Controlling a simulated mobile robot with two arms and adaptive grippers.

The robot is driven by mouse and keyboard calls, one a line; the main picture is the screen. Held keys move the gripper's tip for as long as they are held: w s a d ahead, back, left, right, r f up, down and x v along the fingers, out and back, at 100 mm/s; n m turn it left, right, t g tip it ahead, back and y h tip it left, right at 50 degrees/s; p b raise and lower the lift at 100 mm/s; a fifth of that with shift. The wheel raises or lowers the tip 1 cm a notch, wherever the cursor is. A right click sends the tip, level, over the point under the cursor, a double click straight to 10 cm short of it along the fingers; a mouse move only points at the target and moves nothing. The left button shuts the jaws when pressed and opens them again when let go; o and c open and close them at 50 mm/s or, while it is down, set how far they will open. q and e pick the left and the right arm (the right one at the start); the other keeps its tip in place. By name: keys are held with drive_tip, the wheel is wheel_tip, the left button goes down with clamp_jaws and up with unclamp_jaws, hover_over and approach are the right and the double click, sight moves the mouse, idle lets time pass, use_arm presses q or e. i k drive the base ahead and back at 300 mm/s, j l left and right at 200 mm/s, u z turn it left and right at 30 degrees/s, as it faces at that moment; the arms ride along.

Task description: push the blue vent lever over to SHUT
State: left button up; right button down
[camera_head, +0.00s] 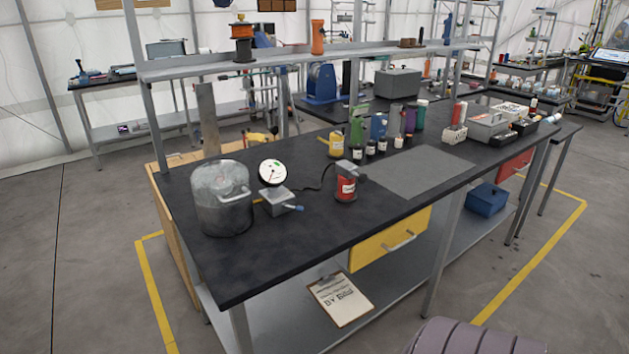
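A small blue lever (297,208) sticks out to the right from the low front of a grey metal block (276,199) on the black workbench. A round white dial gauge (272,172) with a green arc and a needle stands on this block. I cannot read any SHUT marking at this size, so the lever's setting cannot be told. Neither of my grippers is in view.
The black bench top (275,255) is clear in front of the lever. A red canister (345,185) stands to the right, with several small bottles behind it. A grey mat (415,172) lies farther right. An overhead shelf (300,61) spans the bench's back.

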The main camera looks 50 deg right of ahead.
sight(300, 208)
drive_tip(key=z, duration=1.45)
